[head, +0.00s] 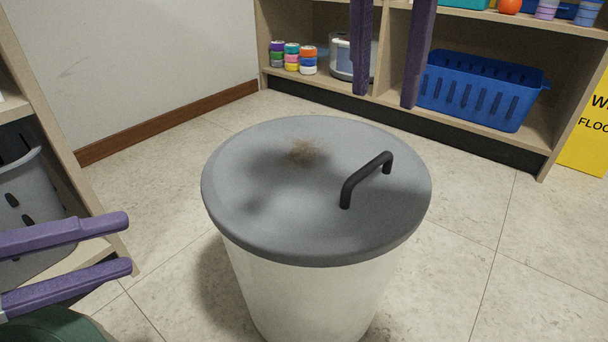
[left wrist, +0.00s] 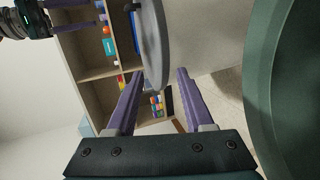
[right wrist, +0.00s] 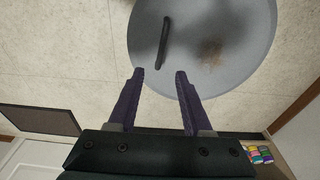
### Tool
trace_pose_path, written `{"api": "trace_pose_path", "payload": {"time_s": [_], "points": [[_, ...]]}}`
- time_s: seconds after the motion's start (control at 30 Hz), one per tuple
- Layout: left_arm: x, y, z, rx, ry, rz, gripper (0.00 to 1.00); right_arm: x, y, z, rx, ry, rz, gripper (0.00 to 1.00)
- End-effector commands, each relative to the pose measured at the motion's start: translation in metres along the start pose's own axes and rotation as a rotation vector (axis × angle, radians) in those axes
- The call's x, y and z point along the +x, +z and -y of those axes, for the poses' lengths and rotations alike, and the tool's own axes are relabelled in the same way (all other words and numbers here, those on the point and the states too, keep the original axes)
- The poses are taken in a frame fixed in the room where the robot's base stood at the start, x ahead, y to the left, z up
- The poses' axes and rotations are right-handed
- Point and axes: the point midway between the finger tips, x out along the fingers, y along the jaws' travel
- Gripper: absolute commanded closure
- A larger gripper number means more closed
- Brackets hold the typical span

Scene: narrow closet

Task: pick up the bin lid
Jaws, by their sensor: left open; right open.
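The bin lid (head: 270,215) is a round grey disc lying flat on a white bin (head: 305,295) in the middle of the head view. A black bar handle (head: 366,178) stands on its right part, and a brown smudge (head: 303,150) marks its far part. My right gripper (head: 384,100) is open and empty, pointing down above the far side of the lid, apart from the handle. In the right wrist view the lid (right wrist: 232,60) and upright handle (right wrist: 163,43) show beyond its fingers. My left gripper (head: 128,244) is open and empty, left of the bin.
A left shelf holds a grey basket (head: 30,195). A yellow floor sign (head: 588,140) stands at right. Tiled floor surrounds the bin.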

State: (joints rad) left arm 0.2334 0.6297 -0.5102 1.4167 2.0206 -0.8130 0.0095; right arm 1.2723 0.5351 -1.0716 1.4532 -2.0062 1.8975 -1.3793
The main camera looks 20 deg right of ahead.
Motion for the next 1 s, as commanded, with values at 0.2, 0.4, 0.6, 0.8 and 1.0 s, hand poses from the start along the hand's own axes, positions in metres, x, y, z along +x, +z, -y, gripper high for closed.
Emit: {"api": "trace_pose_path", "payload": {"time_s": [0.2, 0.4, 0.6, 0.8, 1.0], "points": [[0.004, 0.001, -0.001, 0.0, 0.001, 0.001, 0.48, 0.004, 0.001, 0.0, 0.0, -0.001, 0.003, 0.5], [0.03, 0.001, -0.001, 0.001, 0.002, 0.002, 0.48, 0.03, 0.002, 0.0, -0.001, 0.002, 0.006, 0.5], [0.066, 0.0, -0.001, 0.0, 0.002, 0.002, 0.48, 0.066, 0.002, 0.0, 0.0, 0.002, 0.007, 0.5], [0.091, 0.0, 0.0, -0.001, 0.0, 0.001, 0.48, 0.091, 0.002, 0.001, 0.0, -0.001, 0.005, 0.5], [0.099, 0.001, 0.0, 0.001, -0.001, 0.001, 0.48, 0.099, 0.002, 0.001, -0.001, -0.002, 0.004, 0.5]]}}
